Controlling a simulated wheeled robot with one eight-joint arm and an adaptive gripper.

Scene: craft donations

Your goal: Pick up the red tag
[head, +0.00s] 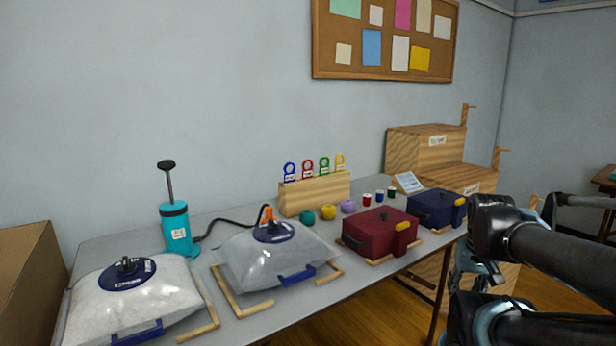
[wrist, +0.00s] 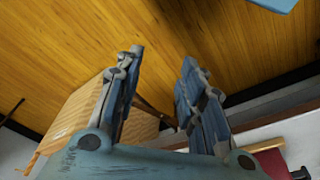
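The red tag (head: 307,168) stands upright in a light wooden rack (head: 316,200) at the back of the table in the head view. A blue tag (head: 289,172) is to its left, and a green tag (head: 324,165) and a yellow tag (head: 340,162) are to its right. My gripper (wrist: 160,65) is open and empty in the wrist view, with floor beyond its fingers. The red tag does not show in the wrist view.
Yarn balls (head: 328,212), small spools (head: 378,196), a red box (head: 380,234) and a blue box (head: 436,207) stand near the rack. A clear bag (head: 270,262), a white-filled bag (head: 135,300) and a teal pump (head: 177,230) are on the left. Wooden crates (head: 425,148) stand behind.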

